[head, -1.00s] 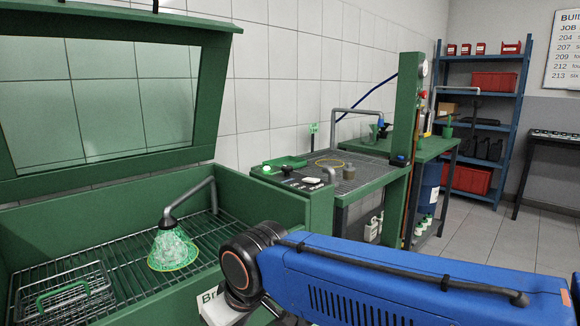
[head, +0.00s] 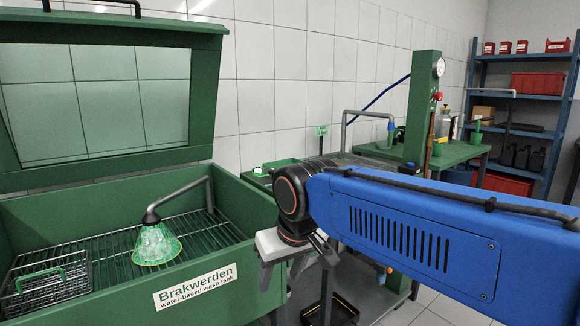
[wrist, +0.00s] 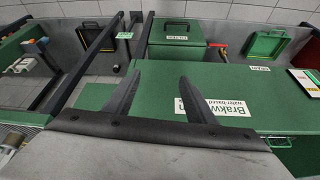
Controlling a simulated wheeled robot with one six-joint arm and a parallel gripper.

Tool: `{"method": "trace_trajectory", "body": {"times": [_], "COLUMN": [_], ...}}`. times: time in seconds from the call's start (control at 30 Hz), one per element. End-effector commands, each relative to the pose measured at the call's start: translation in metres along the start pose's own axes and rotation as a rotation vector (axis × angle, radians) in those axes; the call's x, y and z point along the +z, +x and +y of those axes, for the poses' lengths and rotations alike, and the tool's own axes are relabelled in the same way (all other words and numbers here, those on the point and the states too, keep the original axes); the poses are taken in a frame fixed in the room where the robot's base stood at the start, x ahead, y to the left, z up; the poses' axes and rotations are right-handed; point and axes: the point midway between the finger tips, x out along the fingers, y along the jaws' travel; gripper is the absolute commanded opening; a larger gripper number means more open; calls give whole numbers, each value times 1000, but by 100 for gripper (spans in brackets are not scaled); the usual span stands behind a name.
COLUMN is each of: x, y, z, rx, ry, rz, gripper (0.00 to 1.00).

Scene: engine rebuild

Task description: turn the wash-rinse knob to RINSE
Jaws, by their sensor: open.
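The green wash tank (head: 120,285) with a "Brakwerden water-based wash tank" label stands at left in the head view. Its green front also shows in the wrist view (wrist: 160,85). I cannot make out the wash-rinse knob in either current view.
A flared green-tinted spray hood (head: 157,245) and a wire basket (head: 45,280) are in the tank. The raised lid (head: 208,100) stands over it. A green post with a gauge (head: 420,110) stands behind my arm. Blue shelves (head: 568,95) are far right.

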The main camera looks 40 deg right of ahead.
Motion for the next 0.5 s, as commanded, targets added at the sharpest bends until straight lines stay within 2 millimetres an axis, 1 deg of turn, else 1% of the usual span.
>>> {"method": "trace_trajectory", "body": {"times": [0.03, 0.17, 0.27, 0.33, 0.47, 0.5], "x": [-9, -32, -53, -70, -112, -128], "y": [-5, -17, -29, -38, -58, -65], "z": [1, 4, 7, 9, 16, 18], "rx": [4, 16, 27, 36, 58, 67], "ry": [10, 36, 60, 82, 133, 154], "rz": [-2, -4, -6, -8, -11, -13], "gripper": [50, 50, 50, 50, 50, 50]}}
